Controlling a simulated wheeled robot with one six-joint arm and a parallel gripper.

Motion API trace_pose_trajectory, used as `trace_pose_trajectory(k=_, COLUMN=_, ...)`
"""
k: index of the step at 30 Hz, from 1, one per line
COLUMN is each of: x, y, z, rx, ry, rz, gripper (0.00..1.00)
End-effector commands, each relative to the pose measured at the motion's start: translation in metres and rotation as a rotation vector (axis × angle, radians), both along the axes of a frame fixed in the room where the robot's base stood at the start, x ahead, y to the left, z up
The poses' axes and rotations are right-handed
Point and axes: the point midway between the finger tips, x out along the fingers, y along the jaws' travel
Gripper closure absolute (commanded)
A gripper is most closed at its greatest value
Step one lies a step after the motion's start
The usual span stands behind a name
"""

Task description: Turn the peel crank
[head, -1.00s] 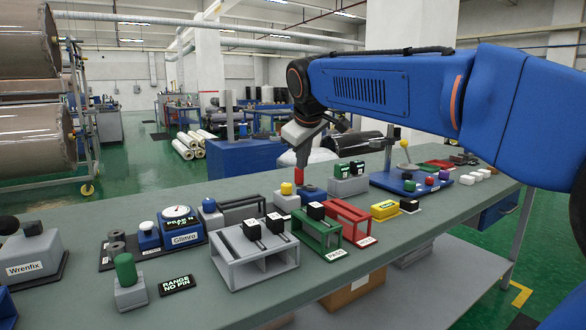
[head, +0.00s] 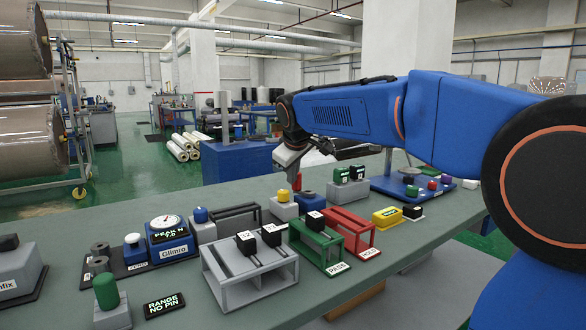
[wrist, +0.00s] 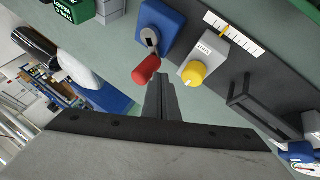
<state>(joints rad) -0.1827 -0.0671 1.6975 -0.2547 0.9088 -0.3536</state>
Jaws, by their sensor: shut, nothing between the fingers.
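The crank is a blue block (wrist: 160,30) with a short grey lever and a red handle (wrist: 146,71), at the top middle of the wrist view. In the head view its blue block (head: 311,200) stands behind the green and red racks, with the red handle (head: 297,181) at its left. My gripper (wrist: 158,78) is shut and empty. Its dark fingertips are just beside the red handle; I cannot tell whether they touch it. In the head view my gripper's grey body (head: 289,156) is above and behind the handle, and its fingertips are not clear.
A grey block with a yellow knob (wrist: 193,73) stands close beside the crank, with a white scale (wrist: 233,34) near it. The green rack (head: 318,246), red rack (head: 349,232) and grey rack (head: 250,272) are in front. A gauge (head: 166,230) is left.

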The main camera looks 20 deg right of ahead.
Motion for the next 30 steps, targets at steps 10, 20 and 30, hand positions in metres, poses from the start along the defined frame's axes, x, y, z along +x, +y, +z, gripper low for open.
trace_pose_trajectory(k=10, x=0.0072, y=-0.0011, z=-0.0102, rx=0.000, ry=0.000, rz=0.000, gripper=1.00)
trace_pose_trajectory(k=20, x=0.0077, y=-0.0007, z=-0.0099, rx=0.001, ry=0.001, rz=-0.009, gripper=1.00)
trace_pose_trajectory(k=30, x=0.0113, y=0.0000, z=-0.0101, rx=-0.001, ry=0.000, rz=-0.065, gripper=1.00)
